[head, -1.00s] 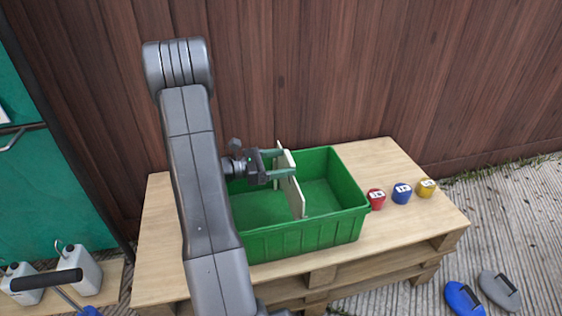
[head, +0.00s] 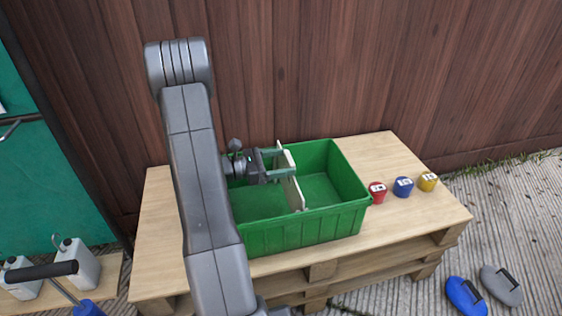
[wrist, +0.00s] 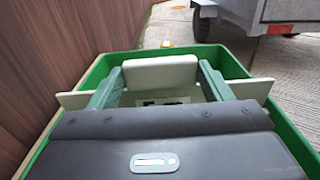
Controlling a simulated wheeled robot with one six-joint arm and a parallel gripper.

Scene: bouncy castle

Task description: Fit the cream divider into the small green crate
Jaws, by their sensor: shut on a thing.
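The small green crate (head: 305,228) stands on the wooden pallet table. The cream divider (head: 292,190) stands upright across the middle of the crate, its lower part inside between the walls. My gripper (head: 283,164) reaches in from the left and is shut on the divider's raised middle part. In the wrist view the divider (wrist: 160,71) sits between my two green fingers (wrist: 160,85), and its ends spread toward the crate's side walls (wrist: 292,130). I cannot tell whether its lower edge touches the crate floor.
Red (head: 378,193), blue (head: 403,187) and yellow (head: 428,182) numbered weights stand on the pallet table (head: 165,250) right of the crate. A wooden fence (head: 330,70) rises close behind. White jugs (head: 80,262) stand at lower left. Blue and grey items lie on the ground at right.

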